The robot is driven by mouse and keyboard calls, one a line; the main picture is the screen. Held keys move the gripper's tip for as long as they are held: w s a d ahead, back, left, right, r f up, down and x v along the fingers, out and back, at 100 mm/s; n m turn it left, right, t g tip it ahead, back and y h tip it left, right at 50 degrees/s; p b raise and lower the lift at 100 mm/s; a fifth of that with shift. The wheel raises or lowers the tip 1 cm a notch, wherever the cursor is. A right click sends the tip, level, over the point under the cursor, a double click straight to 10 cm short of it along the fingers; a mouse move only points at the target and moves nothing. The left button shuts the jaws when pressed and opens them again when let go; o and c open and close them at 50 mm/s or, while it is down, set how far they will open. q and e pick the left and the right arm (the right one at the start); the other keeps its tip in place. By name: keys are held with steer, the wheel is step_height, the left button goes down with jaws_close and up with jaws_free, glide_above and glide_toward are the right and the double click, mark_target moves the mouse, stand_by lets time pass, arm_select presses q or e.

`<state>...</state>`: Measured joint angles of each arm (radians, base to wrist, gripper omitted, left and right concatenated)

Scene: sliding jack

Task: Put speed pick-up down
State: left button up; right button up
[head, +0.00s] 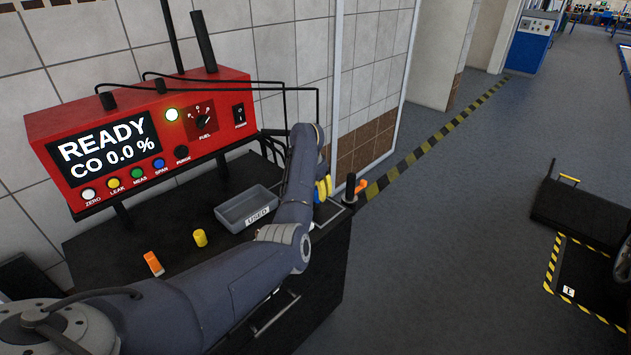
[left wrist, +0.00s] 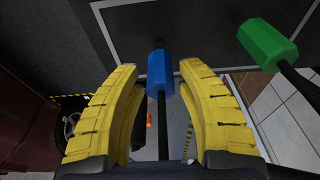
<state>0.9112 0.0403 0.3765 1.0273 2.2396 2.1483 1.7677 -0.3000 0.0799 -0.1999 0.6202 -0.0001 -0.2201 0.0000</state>
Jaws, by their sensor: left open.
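My left gripper (head: 322,189) has yellow fingers and is at the far right end of the black cart top in the head view. In the left wrist view, the open gripper (left wrist: 160,78) has a blue faceted piece on a black rod (left wrist: 160,74) between its fingertips, with a narrow gap on the left; contact on the right is unclear. A green faceted piece (left wrist: 267,44) on a black rod is to its right. A black upright piece with an orange part (head: 351,188) stands just right of the gripper in the head view. I cannot tell which is the speed pick-up.
A grey tray marked USED (head: 228,216), a yellow cylinder (head: 200,238) and an orange piece (head: 153,263) are on the black cart top (head: 110,240). A red analyser (head: 70,120) reading READY stands behind. Open floor lies to the right.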

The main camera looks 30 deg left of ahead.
arm_select(q)
steer(key=v, duration=1.2)
stand_by(0.3)
